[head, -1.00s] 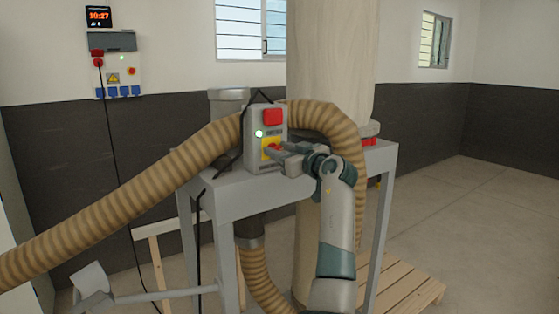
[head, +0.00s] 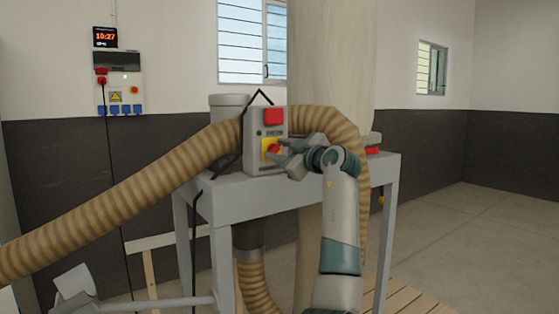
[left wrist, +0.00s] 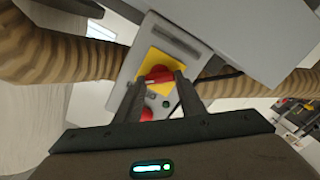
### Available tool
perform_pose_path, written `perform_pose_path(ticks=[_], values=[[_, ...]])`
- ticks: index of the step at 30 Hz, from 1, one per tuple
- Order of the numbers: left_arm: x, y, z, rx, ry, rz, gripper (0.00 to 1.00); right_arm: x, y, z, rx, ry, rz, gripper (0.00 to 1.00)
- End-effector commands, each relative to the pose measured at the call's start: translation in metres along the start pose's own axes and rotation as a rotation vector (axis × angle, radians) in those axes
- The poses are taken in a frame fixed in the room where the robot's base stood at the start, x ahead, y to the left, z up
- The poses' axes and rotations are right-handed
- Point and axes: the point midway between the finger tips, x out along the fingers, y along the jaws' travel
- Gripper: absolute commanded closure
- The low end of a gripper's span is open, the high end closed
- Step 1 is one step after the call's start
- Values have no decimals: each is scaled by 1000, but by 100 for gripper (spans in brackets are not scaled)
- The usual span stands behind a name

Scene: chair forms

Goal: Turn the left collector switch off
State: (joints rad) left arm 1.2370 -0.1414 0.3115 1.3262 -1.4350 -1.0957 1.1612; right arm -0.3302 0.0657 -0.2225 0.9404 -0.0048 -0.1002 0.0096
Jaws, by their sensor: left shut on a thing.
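The collector switch box (head: 252,160) is a grey box standing on the grey metal table. Its red rotary knob (head: 273,149) sits on a yellow plate (head: 264,157) and looks tilted in the head view. The indicator lamp (head: 259,133) is dark. In the left wrist view the red knob (left wrist: 158,76) lies between the fingertips of my left gripper (left wrist: 160,83), over the yellow plate (left wrist: 152,59). My left gripper (head: 282,152) is shut on the knob.
The grey table (head: 230,197) carries the box. A ribbed tan hose (head: 120,195) passes behind the box, and a large pale bag (head: 330,60) hangs behind. A wall panel (head: 119,82) with sockets is at the left. Open floor (head: 460,230) lies at the right.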

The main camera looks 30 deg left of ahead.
Motion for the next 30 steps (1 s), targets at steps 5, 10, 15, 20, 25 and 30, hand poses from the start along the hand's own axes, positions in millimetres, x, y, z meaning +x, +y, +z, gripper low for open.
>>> perform_pose_path(ticks=[5,10,15,20,25,30], values=[[0,-2,1,-113,3,3,86,10,-10,-49,2,126,-11,69],[0,-2,1,-235,3,4,86,14,-11,-74,6,179,-13,69],[1,-3,0,-375,3,3,86,20,-1,-59,12,92,-1,69],[1,-3,0,-522,3,3,86,23,6,-47,17,24,9,69],[0,-3,0,-673,2,4,86,24,13,-37,22,-33,16,69],[0,-3,0,-796,2,5,86,24,17,-30,25,-71,20,69]])
